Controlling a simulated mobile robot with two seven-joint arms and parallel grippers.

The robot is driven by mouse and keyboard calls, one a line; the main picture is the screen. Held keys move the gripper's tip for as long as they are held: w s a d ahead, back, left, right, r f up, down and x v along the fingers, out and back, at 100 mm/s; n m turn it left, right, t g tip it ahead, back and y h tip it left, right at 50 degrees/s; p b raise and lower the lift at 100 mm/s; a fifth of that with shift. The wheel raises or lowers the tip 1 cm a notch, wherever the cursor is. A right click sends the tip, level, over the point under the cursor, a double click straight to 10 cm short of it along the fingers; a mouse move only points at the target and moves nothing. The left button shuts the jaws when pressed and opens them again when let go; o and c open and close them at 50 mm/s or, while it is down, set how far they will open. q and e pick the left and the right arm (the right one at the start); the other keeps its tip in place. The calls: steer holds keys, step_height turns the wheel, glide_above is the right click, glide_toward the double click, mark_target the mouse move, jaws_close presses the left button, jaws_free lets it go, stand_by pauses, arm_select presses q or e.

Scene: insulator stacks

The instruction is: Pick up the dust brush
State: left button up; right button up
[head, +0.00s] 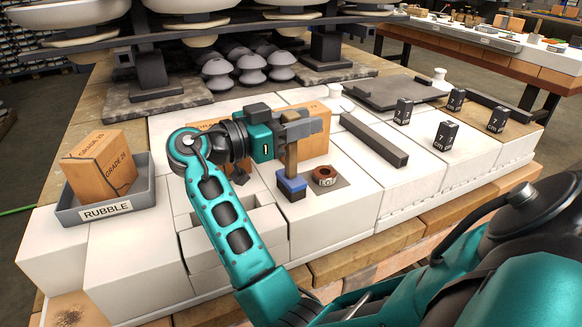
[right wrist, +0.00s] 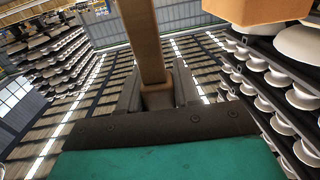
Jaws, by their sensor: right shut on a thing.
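The dust brush (head: 291,161) is upright, with a wooden handle on top and a blue head with dark bristles at the bottom. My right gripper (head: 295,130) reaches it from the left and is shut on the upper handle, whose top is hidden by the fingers. In the right wrist view the handle (right wrist: 147,45) runs between the two fingers (right wrist: 157,92). I cannot tell whether the bristles touch the white blocks or hang just above them. My left gripper is not in view.
A brown ring on a labelled plate (head: 341,184) lies just right of the brush. An orange brick (head: 316,147) stands behind it. A grey bar (head: 372,139) and small black blocks (head: 445,136) are further right. The RUBBLE tray (head: 62,204) holds a brick at left.

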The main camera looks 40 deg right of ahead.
steer(key=c, duration=0.4)
steer(key=shift+r, duration=0.1)
